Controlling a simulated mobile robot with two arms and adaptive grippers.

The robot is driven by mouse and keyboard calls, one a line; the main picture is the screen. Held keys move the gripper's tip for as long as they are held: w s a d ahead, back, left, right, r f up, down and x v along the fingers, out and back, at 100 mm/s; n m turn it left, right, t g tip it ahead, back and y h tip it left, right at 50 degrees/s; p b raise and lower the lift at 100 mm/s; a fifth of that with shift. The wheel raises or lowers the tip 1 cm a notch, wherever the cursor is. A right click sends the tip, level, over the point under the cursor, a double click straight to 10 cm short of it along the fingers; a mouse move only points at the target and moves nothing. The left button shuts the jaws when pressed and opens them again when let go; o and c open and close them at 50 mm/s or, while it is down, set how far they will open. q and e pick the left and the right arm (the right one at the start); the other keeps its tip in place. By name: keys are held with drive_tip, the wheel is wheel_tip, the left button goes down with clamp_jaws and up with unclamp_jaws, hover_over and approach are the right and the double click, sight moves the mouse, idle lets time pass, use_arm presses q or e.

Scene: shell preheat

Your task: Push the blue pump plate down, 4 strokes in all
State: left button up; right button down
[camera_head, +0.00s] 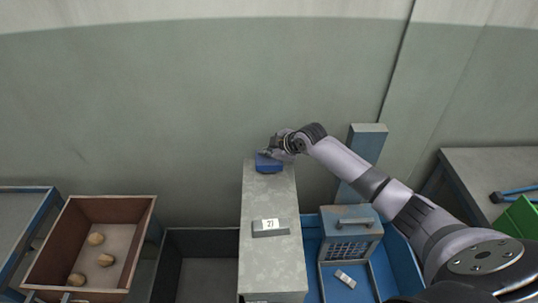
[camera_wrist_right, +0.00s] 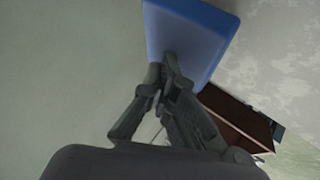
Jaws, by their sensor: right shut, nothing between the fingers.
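The blue pump plate (camera_head: 268,167) sits at the far end of the tall grey cabinet (camera_head: 262,205) in the head view. In the right wrist view the plate (camera_wrist_right: 190,35) is a blue slab right in front of the fingertips. My right gripper (camera_head: 272,154) is shut and empty, with its tips at the plate's upper side. The fingertips (camera_wrist_right: 172,58) overlap the plate in the wrist view. They appear to touch it, but I cannot tell how hard or how far it is pressed. My left gripper is not in view.
A small display (camera_head: 270,227) reading 27 is on the grey cabinet's top. A brown box (camera_head: 140,212) with several round tan objects stands at left. A blue tray (camera_head: 392,262) with a grilled blue-grey box (camera_head: 350,236) is at right. A wall stands behind.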

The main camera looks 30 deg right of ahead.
sight(268, 158)
drive_tip(key=shift+s+f+b, duration=0.15)
drive_tip(key=shift+f+b, duration=0.4)
drive_tip(key=shift+f, duration=0.5)
idle(0.4)
drive_tip(key=shift+d+r+p, duration=0.1)
drive_tip(key=shift+r+p, duration=1.7)
drive_tip(key=shift+r, duration=0.4)
drive_tip(key=shift+w+r, duration=0.2)
wheel_tip(268, 158, up, 5)
drive_tip(key=p, duration=0.4)
drive_tip(key=shift+f, duration=0.15)
idle(0.8)
